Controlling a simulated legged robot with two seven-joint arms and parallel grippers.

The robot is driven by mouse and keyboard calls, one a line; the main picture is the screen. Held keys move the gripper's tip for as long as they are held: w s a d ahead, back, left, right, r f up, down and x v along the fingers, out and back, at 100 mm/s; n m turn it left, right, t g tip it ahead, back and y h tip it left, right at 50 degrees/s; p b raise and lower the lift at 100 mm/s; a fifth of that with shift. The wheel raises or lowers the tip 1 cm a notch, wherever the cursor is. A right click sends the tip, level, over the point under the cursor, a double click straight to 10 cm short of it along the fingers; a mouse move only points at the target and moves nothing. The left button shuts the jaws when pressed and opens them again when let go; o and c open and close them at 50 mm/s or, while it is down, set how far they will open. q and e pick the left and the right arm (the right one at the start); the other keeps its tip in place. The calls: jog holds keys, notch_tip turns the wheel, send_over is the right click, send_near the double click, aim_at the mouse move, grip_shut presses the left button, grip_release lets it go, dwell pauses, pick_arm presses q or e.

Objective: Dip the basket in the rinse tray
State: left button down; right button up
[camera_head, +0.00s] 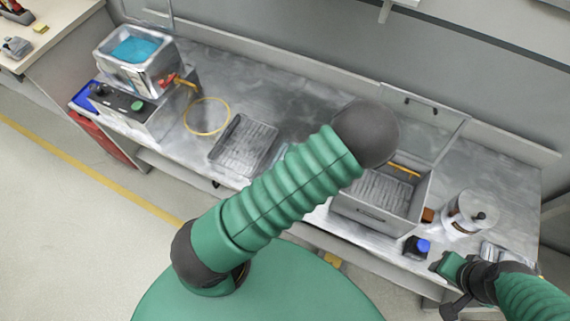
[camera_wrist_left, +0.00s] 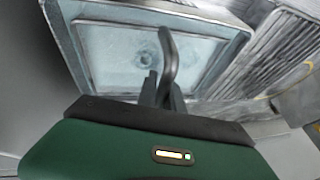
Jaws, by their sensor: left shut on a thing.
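A grey, open-topped basin that looks like the rinse tray (camera_head: 362,216) stands right of centre on the bench in the head view. Its floor looks ribbed. In the left wrist view, a pale rectangular basin with a round mark on its floor lies under my left gripper (camera_wrist_left: 163,88). The gripper is shut on a dark curved piece (camera_wrist_left: 170,52), apparently the basket's handle. I cannot make out the basket's body clearly. In the head view, my left arm hides this gripper. My right gripper (camera_head: 455,275) is low at right, near the bench's front edge; its jaws are unclear.
A steel bath with blue liquid (camera_head: 135,48) stands at the left end. A yellow ring (camera_head: 207,116) and a ribbed tray (camera_head: 243,147) lie between it and my left arm.

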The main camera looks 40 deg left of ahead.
pick_arm(q)
jog(key=shift+r+p, duration=3.45)
jog(key=shift+r, duration=0.85)
jog(key=shift+r, duration=0.1)
notch_tip(320, 180, up, 4)
jog(key=p, duration=0.3)
jog(key=shift+p, duration=0.35)
